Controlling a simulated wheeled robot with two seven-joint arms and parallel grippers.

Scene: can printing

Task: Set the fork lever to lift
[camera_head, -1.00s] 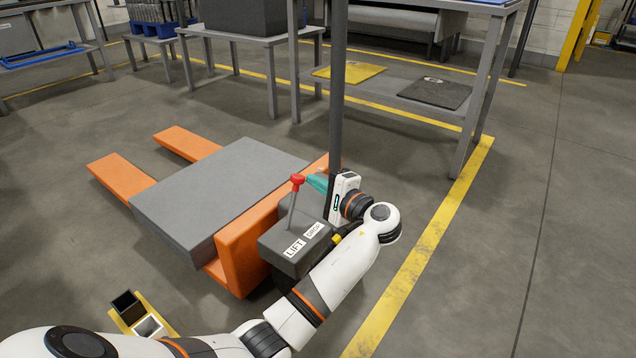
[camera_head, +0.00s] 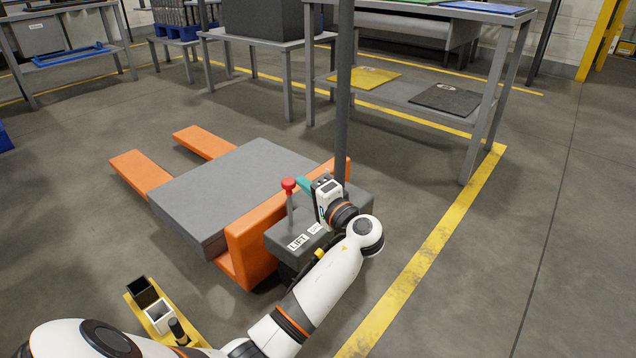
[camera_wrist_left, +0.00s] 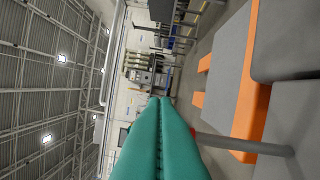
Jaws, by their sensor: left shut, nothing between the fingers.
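The fork lever, a thin grey rod with a red knob (camera_head: 289,184), stands nearly upright on the dark control box (camera_head: 277,240) of the orange pallet truck. The box bears a LIFT label (camera_head: 298,243) and a second label partly hidden by my arm. My left gripper (camera_head: 303,184) has its teal fingers shut and empty, just right of the knob in the head view; whether they touch the lever is unclear. In the left wrist view the shut fingers (camera_wrist_left: 165,145) fill the lower middle, with the lever rod (camera_wrist_left: 245,145) to their right. My right gripper is not in view.
A grey slab (camera_head: 215,195) lies over the truck's orange forks (camera_head: 140,172). A dark mast (camera_head: 343,90) rises behind my left gripper. A grey table (camera_head: 490,110) stands behind. Open floor lies right of the yellow line (camera_head: 420,260).

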